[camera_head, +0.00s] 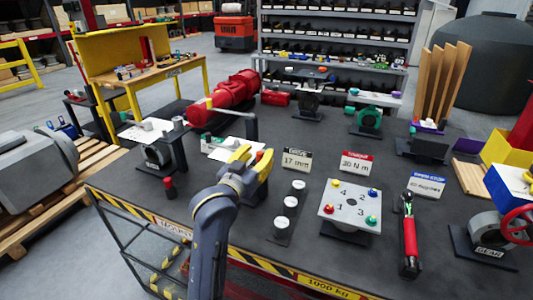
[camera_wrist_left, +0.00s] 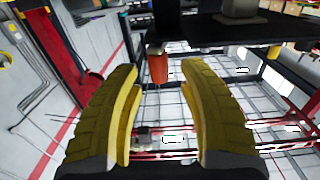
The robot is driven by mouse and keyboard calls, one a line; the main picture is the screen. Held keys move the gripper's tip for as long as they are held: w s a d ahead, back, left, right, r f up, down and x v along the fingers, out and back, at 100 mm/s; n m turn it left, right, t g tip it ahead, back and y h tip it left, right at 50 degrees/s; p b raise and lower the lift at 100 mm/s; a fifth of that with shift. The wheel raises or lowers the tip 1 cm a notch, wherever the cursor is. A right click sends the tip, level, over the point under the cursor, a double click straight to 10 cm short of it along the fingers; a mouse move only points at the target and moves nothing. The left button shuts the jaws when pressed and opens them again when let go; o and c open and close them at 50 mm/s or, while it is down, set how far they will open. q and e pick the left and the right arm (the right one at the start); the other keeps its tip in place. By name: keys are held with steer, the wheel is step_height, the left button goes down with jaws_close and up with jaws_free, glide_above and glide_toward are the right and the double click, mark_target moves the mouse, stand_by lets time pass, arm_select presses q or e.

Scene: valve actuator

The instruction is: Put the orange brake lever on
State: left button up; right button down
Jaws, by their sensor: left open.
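My left gripper (camera_head: 256,160) reaches over the table from the front, its yellow fingers apart and nothing held between them. In the left wrist view its open fingers (camera_wrist_left: 160,85) frame an orange cylinder (camera_wrist_left: 157,67), the likely handle of the brake lever. The cylinder is beyond the fingertips, apart from them, and joined to a dark part. In the head view a small red-orange tip (camera_head: 259,155) shows at the fingers; I cannot tell whether it is the same piece. A valve body (camera_head: 155,155) with a dark frame stands to the left. My right gripper is not in view.
A red-capped piece (camera_head: 170,187) stands left of my arm. Right of the gripper are a dark strip with white-topped parts (camera_head: 290,203), a numbered plate (camera_head: 349,205) and a red-handled tool (camera_head: 409,235). A red machine (camera_head: 225,100) lies behind.

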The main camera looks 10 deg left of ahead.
arm_select(q)
steer(key=shift+w+d, duration=0.1)
steer(key=shift+w, duration=0.5)
jaws_close()
